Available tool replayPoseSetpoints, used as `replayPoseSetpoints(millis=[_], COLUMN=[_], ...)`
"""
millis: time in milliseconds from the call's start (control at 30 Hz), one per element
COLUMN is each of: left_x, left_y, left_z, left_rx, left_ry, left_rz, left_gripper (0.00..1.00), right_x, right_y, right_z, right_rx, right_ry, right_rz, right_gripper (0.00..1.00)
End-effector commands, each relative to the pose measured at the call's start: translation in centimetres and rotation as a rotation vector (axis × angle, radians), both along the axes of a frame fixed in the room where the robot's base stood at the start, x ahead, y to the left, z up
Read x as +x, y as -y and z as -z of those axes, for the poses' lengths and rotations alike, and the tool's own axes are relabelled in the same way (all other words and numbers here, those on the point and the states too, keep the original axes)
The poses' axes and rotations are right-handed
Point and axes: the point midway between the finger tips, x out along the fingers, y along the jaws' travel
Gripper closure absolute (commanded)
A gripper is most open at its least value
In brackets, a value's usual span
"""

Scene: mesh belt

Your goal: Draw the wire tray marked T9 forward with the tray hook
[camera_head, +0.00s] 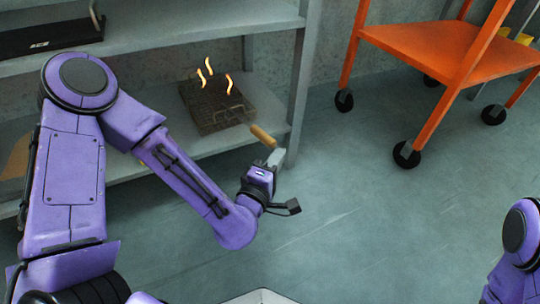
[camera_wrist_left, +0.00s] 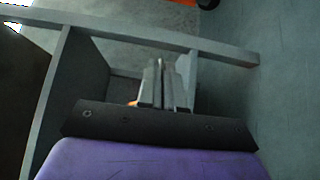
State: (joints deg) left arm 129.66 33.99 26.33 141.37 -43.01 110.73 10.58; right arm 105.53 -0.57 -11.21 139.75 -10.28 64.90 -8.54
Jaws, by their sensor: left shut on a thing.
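The wire tray (camera_head: 210,112) is a dark mesh tray on the lower shelf; several curved orange pieces stand on it. I cannot read a T9 mark on it. The tray hook shows as a wooden handle (camera_head: 262,136) with a thin rod towards the tray's front right; I cannot tell whether its tip touches the tray. My left gripper (camera_head: 275,157) is shut on the hook's handle in front of the shelf edge. In the left wrist view its fingers (camera_wrist_left: 164,84) are close together, with a bit of orange beside them. My right gripper is out of view.
The grey lower shelf (camera_head: 165,160) has a front edge and an upright (camera_head: 302,85) right of the tray. A black tray (camera_head: 50,38) lies on the upper shelf. An orange wheeled cart (camera_head: 440,50) stands at the right. The floor (camera_head: 370,220) between is clear.

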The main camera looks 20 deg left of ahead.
Motion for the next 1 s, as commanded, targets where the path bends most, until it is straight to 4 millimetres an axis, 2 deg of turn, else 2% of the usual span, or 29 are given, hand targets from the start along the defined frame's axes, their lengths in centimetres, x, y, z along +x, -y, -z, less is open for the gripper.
replayPoseSetpoints(millis=[33,400,767,1000], left_x=[-0.2,-1.1,-2.1,-1.4], left_y=[0.4,2.4,3.7,2.9], left_z=[0.6,0.4,0.6,0.3], left_rx=[0.004,0.031,0.037,0.036], left_ry=[0.000,0.001,-0.002,0.000], left_rz=[0.004,0.003,0.004,0.000], left_gripper=[1.00,1.00,1.00,1.00], right_x=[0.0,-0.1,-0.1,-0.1], right_y=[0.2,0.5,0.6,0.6], right_z=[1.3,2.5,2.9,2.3], right_rx=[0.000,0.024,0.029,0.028], right_ry=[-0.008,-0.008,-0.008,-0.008], right_rz=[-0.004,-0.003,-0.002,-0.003], right_gripper=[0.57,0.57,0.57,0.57])
